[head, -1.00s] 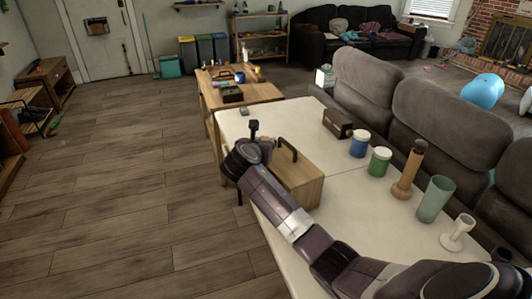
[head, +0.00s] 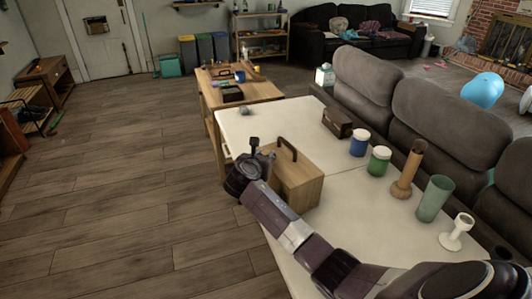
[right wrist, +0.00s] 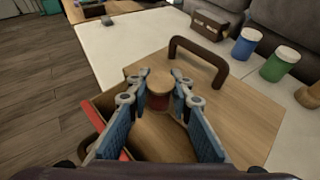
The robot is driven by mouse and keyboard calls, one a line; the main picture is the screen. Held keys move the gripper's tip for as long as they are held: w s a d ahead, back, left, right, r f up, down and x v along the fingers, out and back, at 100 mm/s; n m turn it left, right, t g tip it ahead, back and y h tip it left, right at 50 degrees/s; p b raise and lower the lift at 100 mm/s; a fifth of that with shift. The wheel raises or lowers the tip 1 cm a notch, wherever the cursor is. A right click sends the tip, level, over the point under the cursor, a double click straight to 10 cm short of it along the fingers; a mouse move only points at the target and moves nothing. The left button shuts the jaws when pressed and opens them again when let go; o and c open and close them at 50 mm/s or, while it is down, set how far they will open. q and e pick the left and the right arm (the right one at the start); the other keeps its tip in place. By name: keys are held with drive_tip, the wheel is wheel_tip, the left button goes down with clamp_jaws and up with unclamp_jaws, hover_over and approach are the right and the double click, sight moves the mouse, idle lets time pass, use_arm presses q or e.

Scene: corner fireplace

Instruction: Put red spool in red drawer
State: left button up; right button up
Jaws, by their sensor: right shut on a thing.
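The red spool (right wrist: 158,98), with a wooden disc on top, sits between the fingertips of my right gripper (right wrist: 159,88). In the right wrist view the gripper is shut on it. Below is a wooden box (right wrist: 235,110) with a dark arched handle. The red edge of the drawer (right wrist: 122,155) shows at the box's left side, partly hidden by the gripper. In the head view my right gripper (head: 246,172) is beside the left end of the wooden box (head: 300,190); the spool and drawer are hidden there. My left gripper is not in view.
The box stands on a white table (head: 355,220). A blue jar (head: 359,145), a green jar (head: 379,161), a wooden mill (head: 408,170), a green cup (head: 434,198) and a white goblet (head: 458,232) line its right side. The floor at left is clear.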

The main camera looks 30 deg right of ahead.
drive_tip(key=o, duration=0.8)
drive_tip(key=shift+r, duration=0.35)
drive_tip(key=v, duration=1.2)
drive_tip(key=shift+r+b, duration=0.25)
drive_tip(key=shift+b, duration=0.05)
drive_tip(key=shift+a+f, duration=0.1)
